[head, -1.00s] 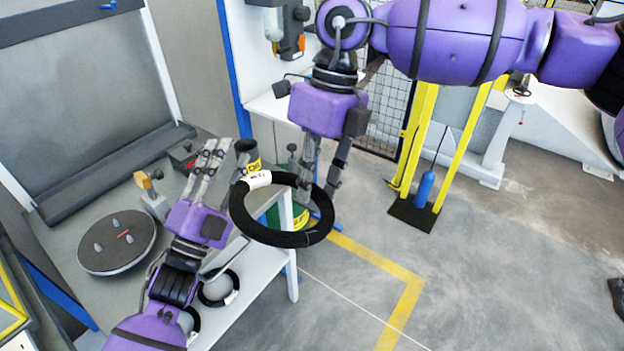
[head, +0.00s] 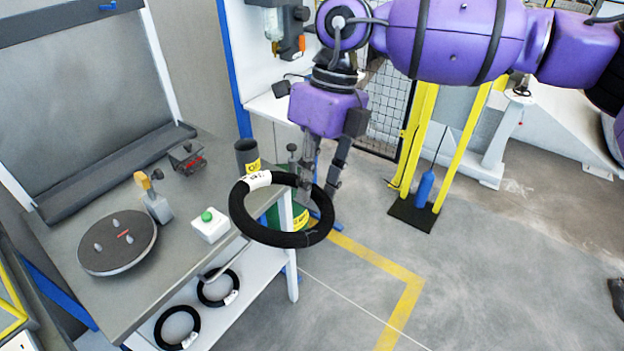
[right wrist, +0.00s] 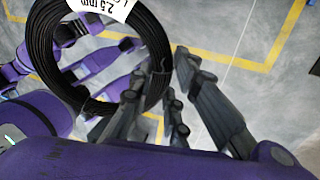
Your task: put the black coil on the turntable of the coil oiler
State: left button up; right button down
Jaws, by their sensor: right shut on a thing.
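The black coil (head: 285,239) with a white label hangs tilted in the air at the front right of the workbench. My right gripper (head: 318,188) is shut on the coil's right side. The coil also shows in the right wrist view (right wrist: 43,55), beside the fingers (right wrist: 160,78), with its printed label at the top. The turntable (head: 118,256), a round grey disc with several upright pegs and a red mark, sits on the bench at the left. It is empty. My left gripper is out of the head view.
Two more black coils (head: 178,327) (head: 217,288) lie on the lower shelf.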

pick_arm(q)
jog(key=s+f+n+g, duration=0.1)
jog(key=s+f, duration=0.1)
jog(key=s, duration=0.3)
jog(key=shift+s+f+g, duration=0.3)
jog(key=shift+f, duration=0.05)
